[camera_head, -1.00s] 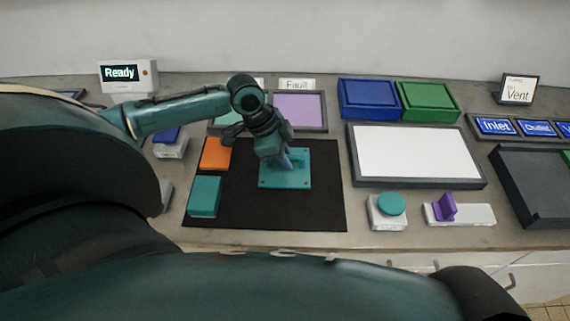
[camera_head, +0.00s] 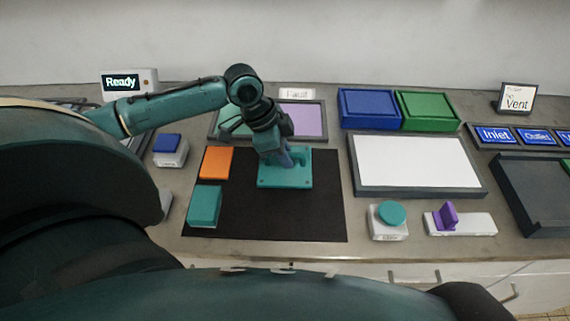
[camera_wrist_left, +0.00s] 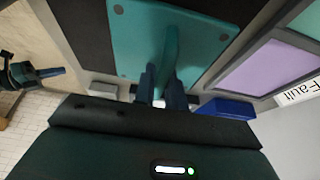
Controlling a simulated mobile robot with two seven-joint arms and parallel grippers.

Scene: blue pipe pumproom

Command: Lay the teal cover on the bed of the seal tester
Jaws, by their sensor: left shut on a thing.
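The teal cover (camera_head: 270,182) is a flat plate with small holes near its corners and an upright handle. It is over the black mat (camera_head: 300,220); I cannot tell whether it touches the mat. My left gripper (camera_head: 291,160) is shut on the handle from above and hides part of it. In the left wrist view the cover (camera_wrist_left: 205,38) is seen past the fingers of my left gripper (camera_wrist_left: 166,78), which sit on both sides of the handle. What looks like my right gripper (camera_wrist_left: 55,72) shows small at the left of that view. I cannot make out which thing is the seal tester.
An orange block (camera_head: 215,162) and a teal block (camera_head: 204,206) lie on the mat's left side. A dark-framed white panel (camera_head: 415,160) is to the right. Blue (camera_head: 370,108) and green (camera_head: 428,110) boxes stand behind. A teal round button (camera_head: 392,213) is front right. A "Ready" display (camera_head: 122,82) stands back left.

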